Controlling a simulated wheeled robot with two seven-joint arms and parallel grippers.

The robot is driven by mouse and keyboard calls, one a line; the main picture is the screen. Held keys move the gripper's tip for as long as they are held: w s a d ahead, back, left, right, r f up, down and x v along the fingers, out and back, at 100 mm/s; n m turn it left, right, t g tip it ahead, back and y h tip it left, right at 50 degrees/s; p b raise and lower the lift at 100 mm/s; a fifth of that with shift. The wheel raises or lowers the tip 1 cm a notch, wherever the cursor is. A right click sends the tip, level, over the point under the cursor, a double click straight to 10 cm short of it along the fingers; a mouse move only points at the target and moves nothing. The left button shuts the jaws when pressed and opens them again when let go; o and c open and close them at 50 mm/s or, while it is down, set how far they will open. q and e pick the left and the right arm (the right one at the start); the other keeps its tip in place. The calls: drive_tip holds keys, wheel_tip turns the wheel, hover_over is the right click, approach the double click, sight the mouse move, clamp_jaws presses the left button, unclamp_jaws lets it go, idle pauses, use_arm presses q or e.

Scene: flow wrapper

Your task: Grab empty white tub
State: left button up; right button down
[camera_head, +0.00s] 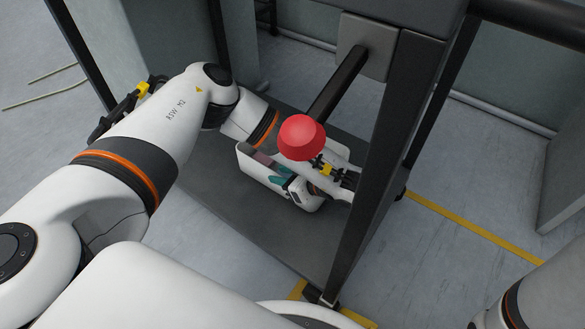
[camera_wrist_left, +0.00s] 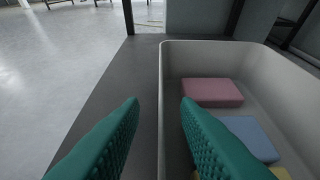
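A white tub (camera_head: 246,163) stands on the dark shelf in the head view, partly hidden by my left arm and the red knob. In the left wrist view the tub (camera_wrist_left: 285,65) fills the right side. It is not empty: a pink block (camera_wrist_left: 212,92), a blue block (camera_wrist_left: 250,137) and a yellow block (camera_wrist_left: 281,172) lie on its floor. My left gripper (camera_head: 285,176) has teal fingers, which are apart in the left wrist view (camera_wrist_left: 160,105). The tub's near-left wall lies between them, one finger outside and one over the inside. Contact with the wall is not visible. My right gripper is out of view.
A red knob (camera_head: 302,137) on a dark bar hangs over the tub. A dark upright post (camera_head: 375,165) stands right of it. The dark shelf (camera_head: 270,245) has bare room in front of the tub. Yellow floor tape (camera_head: 470,230) runs at the right.

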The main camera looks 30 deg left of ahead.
use_arm(q)
drive_tip(key=shift+w+a+f+b, duration=0.1)
drive_tip(key=shift+a+f+b, duration=0.35)
drive_tip(key=shift+a+f, duration=0.15)
drive_tip(key=shift+w+a, duration=0.1)
drive_tip(key=shift+a, duration=0.5)
drive_tip(key=shift+c, duration=0.2)
clamp_jaws()
idle(0.4)
